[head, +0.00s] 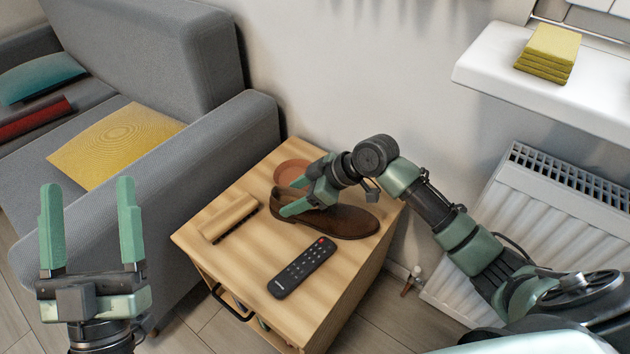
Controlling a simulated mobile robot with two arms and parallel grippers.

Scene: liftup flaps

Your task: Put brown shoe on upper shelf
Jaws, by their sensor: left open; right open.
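The brown shoe (345,221) lies on top of a small wooden cabinet (325,297), its toe pointing right. My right gripper (287,201) is open at the shoe's heel end, with its fingers over and beside the shoe opening; it partly hides the shoe. I cannot tell whether the fingers touch it. My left gripper (88,220) is open and empty, fingers up, in front of the sofa, left of the cabinet. A white shelf or sill (490,68) juts from the wall at the upper right.
On the cabinet top are a wooden brush (228,217), a black remote (303,268) and a round terracotta dish (290,172). Folded yellow cloths (548,54) lie on the white ledge. A grey sofa (200,150) stands left, a radiator (545,215) right.

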